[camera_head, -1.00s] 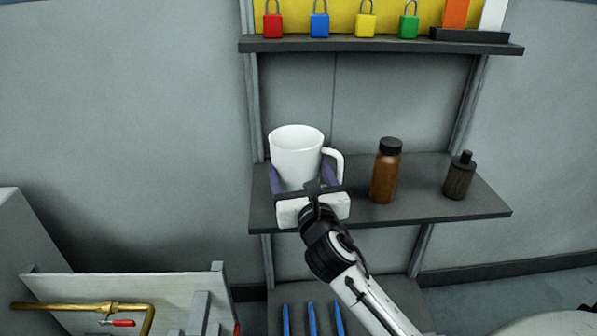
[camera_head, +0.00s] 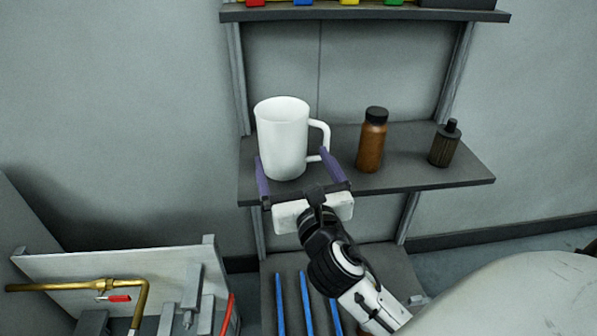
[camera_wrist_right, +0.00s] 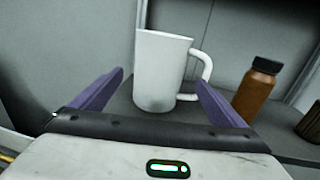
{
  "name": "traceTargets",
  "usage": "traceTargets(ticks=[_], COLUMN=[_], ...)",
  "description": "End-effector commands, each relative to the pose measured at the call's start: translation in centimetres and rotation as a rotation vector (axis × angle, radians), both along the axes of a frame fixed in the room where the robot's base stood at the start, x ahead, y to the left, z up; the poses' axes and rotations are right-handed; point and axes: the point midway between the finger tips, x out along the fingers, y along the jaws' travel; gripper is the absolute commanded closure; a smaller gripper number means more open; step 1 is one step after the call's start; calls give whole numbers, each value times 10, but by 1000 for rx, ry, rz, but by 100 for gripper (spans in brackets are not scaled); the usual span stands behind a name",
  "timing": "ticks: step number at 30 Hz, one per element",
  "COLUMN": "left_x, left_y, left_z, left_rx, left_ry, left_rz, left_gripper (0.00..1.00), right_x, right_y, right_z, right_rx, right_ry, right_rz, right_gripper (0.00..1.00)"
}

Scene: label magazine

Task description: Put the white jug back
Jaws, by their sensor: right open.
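The white jug (camera_head: 282,140) stands upright on the left part of the middle shelf (camera_head: 410,178), its handle to the right. My right gripper (camera_head: 293,172) is open in front of the jug, with its purple fingers spread wide. In the right wrist view the jug (camera_wrist_right: 162,72) stands beyond the open fingertips (camera_wrist_right: 160,82), with a gap between it and the gripper's palm. The jug's base shows resting on the shelf there. My left gripper is not in view.
A brown bottle (camera_head: 371,142) with a black cap stands right of the jug, and a dark small bottle (camera_head: 444,146) stands further right. The upper shelf (camera_head: 360,14) holds padlocks. Blue rods (camera_head: 307,302) lie on the lower shelf. A panel with a brass pipe (camera_head: 75,286) is at lower left.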

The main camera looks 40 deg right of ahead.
Motion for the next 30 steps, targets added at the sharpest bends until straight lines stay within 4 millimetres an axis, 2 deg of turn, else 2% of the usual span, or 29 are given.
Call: traceTargets(ticks=[3,9,11,14,17,19,23,27,30], left_x=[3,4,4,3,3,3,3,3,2], left_y=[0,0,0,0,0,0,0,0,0], left_z=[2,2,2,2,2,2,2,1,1], left_rx=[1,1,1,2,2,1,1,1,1], left_ry=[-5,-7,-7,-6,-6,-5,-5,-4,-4], left_rz=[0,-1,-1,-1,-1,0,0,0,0], left_gripper=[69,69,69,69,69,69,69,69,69], right_x=[-20,-35,-37,-39,-45,-54,-81,-120,-148], right_y=[9,17,20,30,48,64,94,127,147], right_z=[-1,-3,-11,-39,-84,-118,-180,-235,-263], right_rx=[2,18,71,274,610,894,1453,2028,2357], right_ry=[2,1,-1,-2,2,8,14,-10,-56], right_rz=[1,4,15,46,64,46,-78,-350,-599], right_gripper=[6,6,6,6,6,6,6,6,6])
